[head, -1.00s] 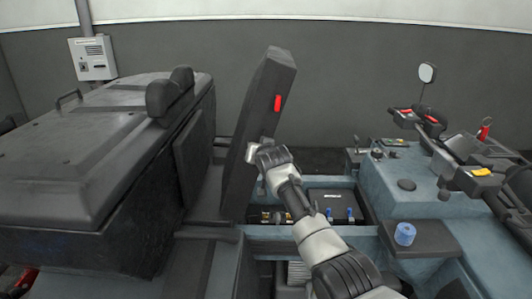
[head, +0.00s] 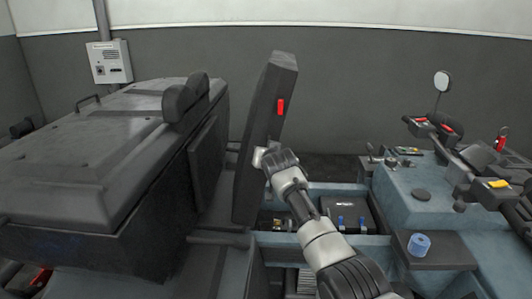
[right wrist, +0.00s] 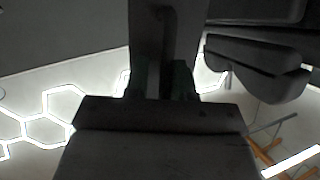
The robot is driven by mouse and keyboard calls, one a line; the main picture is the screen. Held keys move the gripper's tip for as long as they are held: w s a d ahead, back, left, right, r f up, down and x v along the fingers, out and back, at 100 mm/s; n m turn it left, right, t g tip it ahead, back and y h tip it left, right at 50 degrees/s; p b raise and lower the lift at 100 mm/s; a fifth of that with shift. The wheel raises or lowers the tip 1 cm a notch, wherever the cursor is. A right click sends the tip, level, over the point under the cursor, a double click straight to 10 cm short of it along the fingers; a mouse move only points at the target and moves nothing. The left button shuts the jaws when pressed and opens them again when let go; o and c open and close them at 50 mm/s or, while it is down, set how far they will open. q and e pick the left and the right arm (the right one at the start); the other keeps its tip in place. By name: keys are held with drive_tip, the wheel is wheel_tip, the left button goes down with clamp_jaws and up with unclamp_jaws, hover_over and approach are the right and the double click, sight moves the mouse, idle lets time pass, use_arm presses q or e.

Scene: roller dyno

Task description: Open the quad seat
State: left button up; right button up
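The quad seat (head: 262,130) is a dark padded slab with a red tab (head: 281,107) on its side. It stands raised and almost upright in the head view, close to the backrest of the rear box. The compartment below it is open. My right gripper (head: 262,158) is at the seat's right-hand underside, appearing to touch it. Whether its fingers are open or shut is unclear. In the right wrist view the gripper is a dark shape, with a dark panel behind it. My left gripper is not in view.
The rear cargo box (head: 90,150) with headrest pads (head: 185,98) stands left of the seat. The open bay holds a black battery-like box (head: 348,210).

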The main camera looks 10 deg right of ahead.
drive_tip(key=shift+s, duration=0.1)
drive_tip(key=b+v, duration=0.3)
drive_tip(key=v, duration=0.7)
drive_tip(key=shift+s+r, duration=0.25)
drive_tip(key=shift+s, duration=0.05)
drive_tip(key=s+d+f+n+g+b, duration=0.1)
drive_tip(key=s+d+f+g, duration=0.2)
drive_tip(key=f, duration=1.7)
drive_tip(key=s+f+n+g, duration=0.15)
drive_tip(key=s+f, duration=0.35)
drive_tip(key=f, duration=1.5)
drive_tip(key=s+d+f+g, duration=0.3)
drive_tip(key=s+f+g, duration=0.1)
drive_tip(key=s+f, duration=1.35)
drive_tip(key=s+d+f+g, duration=0.1)
drive_tip(key=s+f, duration=0.5)
drive_tip(key=s, duration=0.6)
drive_tip(key=s+d+f+n+g+b, duration=0.1)
drive_tip(key=s+f, duration=0.5)
drive_tip(key=s, duration=0.7)
drive_tip(key=s+d+f+n+g+h, duration=0.1)
drive_tip(key=s+d+f, duration=0.3)
drive_tip(key=s, duration=0.9)
drive_tip(key=shift+d+f+g, duration=0.4)
drive_tip(key=shift+f+g, duration=0.45)
drive_tip(key=shift+f, duration=0.05)
